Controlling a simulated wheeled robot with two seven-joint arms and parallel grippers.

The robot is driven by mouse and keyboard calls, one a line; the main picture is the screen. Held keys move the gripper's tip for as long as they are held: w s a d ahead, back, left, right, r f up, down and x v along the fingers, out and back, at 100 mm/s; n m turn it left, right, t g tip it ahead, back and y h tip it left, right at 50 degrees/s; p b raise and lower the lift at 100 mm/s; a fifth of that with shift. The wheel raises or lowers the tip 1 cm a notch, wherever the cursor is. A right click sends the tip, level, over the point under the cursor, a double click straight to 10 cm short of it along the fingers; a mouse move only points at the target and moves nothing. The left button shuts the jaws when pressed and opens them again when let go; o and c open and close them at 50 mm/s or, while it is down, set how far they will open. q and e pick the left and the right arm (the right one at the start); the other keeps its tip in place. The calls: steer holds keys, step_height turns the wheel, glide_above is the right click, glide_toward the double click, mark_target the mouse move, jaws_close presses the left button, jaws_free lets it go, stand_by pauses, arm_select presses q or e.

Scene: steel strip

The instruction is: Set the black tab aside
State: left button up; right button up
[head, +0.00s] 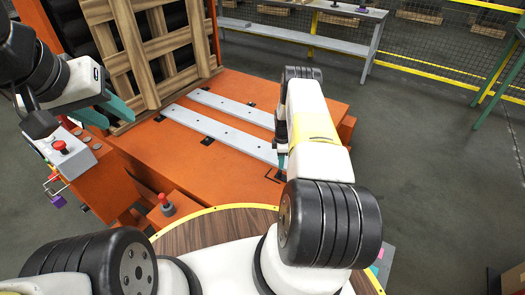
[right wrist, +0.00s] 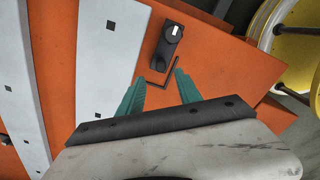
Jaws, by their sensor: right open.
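A black tab (right wrist: 168,48) with a white mark on top lies on the orange surface in the right wrist view. It is just beyond my right gripper (right wrist: 160,80), whose two teal fingers are apart with nothing between them. A thin black L-shaped mark shows between the fingertips and the tab. In the head view my right arm hides most of that gripper; a bit of teal finger (head: 282,160) shows. My left gripper (head: 106,114) is empty beside the wooden slats, its teal fingers apart.
Two pale steel strips (head: 222,133) lie on the orange table (head: 190,172), with small black pieces (head: 207,140) at their edges. Wooden slats (head: 150,50) stand at the back left. A red button (head: 60,147) is at the left. A yellow round thing (right wrist: 297,28) is at upper right.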

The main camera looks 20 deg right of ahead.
mark_target(280, 171)
step_height(280, 171, down, 8)
steer(key=shift+f, duration=0.25)
steer(key=shift+c, duration=0.4)
steer(key=shift+a, duration=0.1)
jaws_close()
stand_by(1.1)
